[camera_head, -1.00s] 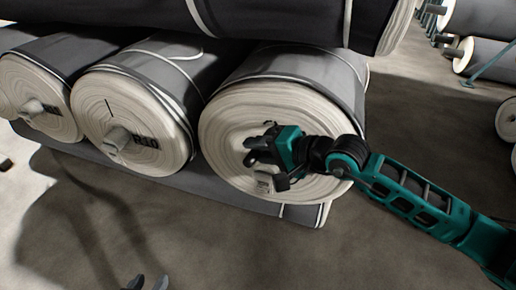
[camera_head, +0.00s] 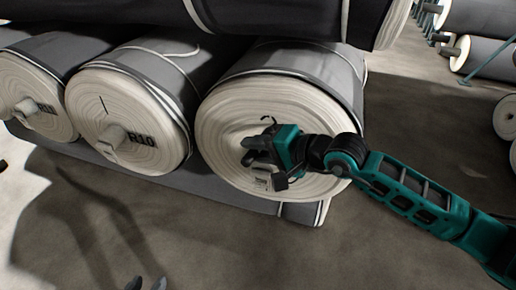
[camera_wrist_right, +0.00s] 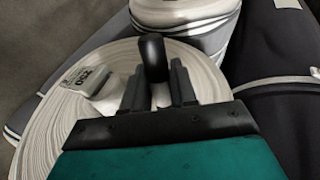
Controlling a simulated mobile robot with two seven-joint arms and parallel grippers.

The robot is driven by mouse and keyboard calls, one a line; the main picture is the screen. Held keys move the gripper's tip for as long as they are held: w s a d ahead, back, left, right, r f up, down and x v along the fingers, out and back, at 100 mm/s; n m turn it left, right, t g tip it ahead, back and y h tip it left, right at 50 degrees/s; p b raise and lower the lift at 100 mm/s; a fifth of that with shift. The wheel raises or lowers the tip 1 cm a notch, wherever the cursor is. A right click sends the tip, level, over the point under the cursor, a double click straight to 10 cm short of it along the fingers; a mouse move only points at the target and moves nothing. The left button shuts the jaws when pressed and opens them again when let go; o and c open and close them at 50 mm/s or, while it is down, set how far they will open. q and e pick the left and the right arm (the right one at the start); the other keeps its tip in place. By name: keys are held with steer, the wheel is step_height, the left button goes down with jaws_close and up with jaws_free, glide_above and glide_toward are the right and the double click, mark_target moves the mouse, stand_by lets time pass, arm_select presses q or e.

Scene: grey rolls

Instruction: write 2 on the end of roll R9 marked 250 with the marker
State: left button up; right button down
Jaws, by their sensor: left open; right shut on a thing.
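The roll end (camera_head: 225,115) on the right of the lower row is pale and wound in rings. My right gripper (camera_head: 256,152) is in front of its middle, shut on a black marker (camera_wrist_right: 152,58). A short dark curved stroke (camera_head: 268,119) shows on the roll end just above the gripper. In the right wrist view, a pale tag marked 250 (camera_wrist_right: 88,77) sits on the core of this roll end. Whether the marker tip touches the face cannot be told. My left gripper (camera_head: 146,284) shows only its fingertips at the bottom edge, open and empty.
A roll marked R10 (camera_head: 165,115), bearing one dark stroke, lies to the left, with another roll (camera_head: 35,75) beyond it. A dark roll (camera_head: 270,18) lies on top. More rolls (camera_head: 485,60) stand at the back right. The floor in front is clear.

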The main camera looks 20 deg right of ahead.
steer(key=shift+w+a+f+b, duration=0.15)
steer(key=shift+f+b, duration=0.25)
steer(key=shift+f, duration=0.15)
stand_by(0.5)
steer(key=shift+w+a+f, duration=0.1)
steer(key=shift+a+f, duration=0.15)
steer(key=shift+w+a+f, duration=0.35)
steer(key=shift+a+f, duration=0.1)
steer(key=shift+f, duration=0.15)
steer(key=shift+w+a+f, duration=0.35)
steer(key=shift+a+f, duration=0.05)
steer(key=shift+f, duration=0.2)
stand_by(1.8)
steer(key=shift+s+a, duration=0.2)
steer(key=shift+s, duration=0.05)
stand_by(0.6)
steer(key=shift+w+d, duration=0.15)
steer(key=shift+w, duration=0.05)
stand_by(1.4)
steer(key=shift+s+d, duration=0.6)
steer(key=shift+d, duration=0.3)
stand_by(0.4)
